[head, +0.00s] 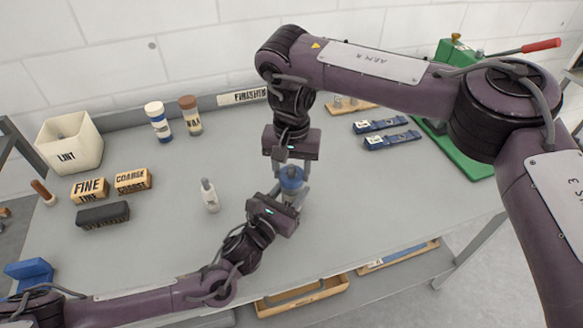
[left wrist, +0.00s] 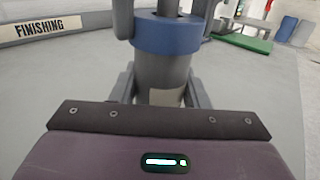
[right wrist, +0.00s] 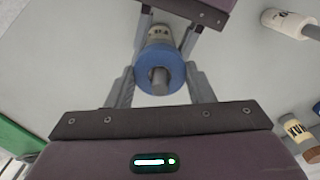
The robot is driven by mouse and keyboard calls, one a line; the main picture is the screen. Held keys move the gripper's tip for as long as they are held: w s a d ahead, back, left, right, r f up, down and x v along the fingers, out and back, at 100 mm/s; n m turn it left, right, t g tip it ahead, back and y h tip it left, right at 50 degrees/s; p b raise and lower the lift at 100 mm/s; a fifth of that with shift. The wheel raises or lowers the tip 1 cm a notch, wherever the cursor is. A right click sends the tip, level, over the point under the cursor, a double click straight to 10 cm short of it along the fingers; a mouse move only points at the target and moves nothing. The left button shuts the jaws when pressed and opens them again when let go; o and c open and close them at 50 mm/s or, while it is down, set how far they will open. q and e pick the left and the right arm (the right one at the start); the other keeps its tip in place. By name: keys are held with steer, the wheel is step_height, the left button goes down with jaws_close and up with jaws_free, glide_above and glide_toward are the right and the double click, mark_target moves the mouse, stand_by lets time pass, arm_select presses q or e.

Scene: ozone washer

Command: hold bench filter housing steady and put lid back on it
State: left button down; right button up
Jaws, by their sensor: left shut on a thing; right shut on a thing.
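The filter housing (head: 290,196) is a grey upright cylinder with a pale label, standing on the bench. My left gripper (head: 289,193) is shut on its body from the front; the fingers flank it in the left wrist view (left wrist: 163,85). The blue lid (head: 291,177), with a grey knob, is at the top of the housing. In the left wrist view the lid (left wrist: 166,35) looks level and lined up, with no clear gap; full seating cannot be told.
A small white bottle (head: 209,195) stands left of the housing. Farther left are the FINE block (head: 90,190), COARSE block (head: 133,181), dark block (head: 103,215) and LINT bin (head: 70,141). Two jars (head: 158,122) stand behind. Blue tools (head: 392,138) lie right; bench between is clear.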

steer(key=o, duration=0.9)
steer(key=shift+o, duration=0.2)
steer(key=shift+r, duration=2.3)
